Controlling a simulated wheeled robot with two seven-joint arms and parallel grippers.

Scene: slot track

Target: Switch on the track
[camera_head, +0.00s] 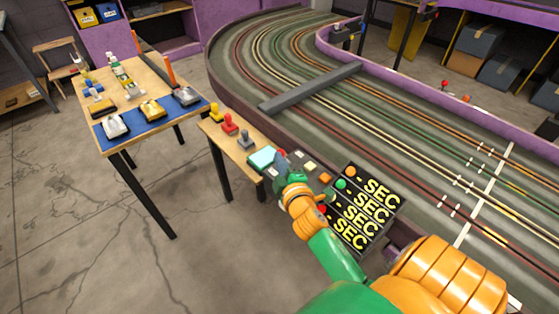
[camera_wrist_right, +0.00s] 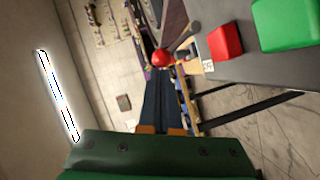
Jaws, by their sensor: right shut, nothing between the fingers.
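The slot track (camera_head: 290,55) curves around the back and right in the head view. My right gripper (camera_head: 279,162) is shut and empty, over the narrow wooden side table beside the track. In the right wrist view its dark fingers (camera_wrist_right: 160,85) point at a red ball knob (camera_wrist_right: 161,57). The knob shows right at the fingertips; I cannot tell whether they touch. A grey panel (camera_wrist_right: 218,82) beside it carries a red block-shaped button (camera_wrist_right: 225,43) and a green one (camera_wrist_right: 285,22). My gripper hides part of this area in the head view. My left gripper is not in view.
A black board (camera_head: 365,212) with yellow "SEC" lettering and coloured lights stands right of my gripper. Joystick controllers (camera_head: 229,123) and a teal box (camera_head: 263,159) are on the side table. A wooden table (camera_head: 150,84) with toy cars stands left. A grey bridge (camera_head: 311,88) crosses the track.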

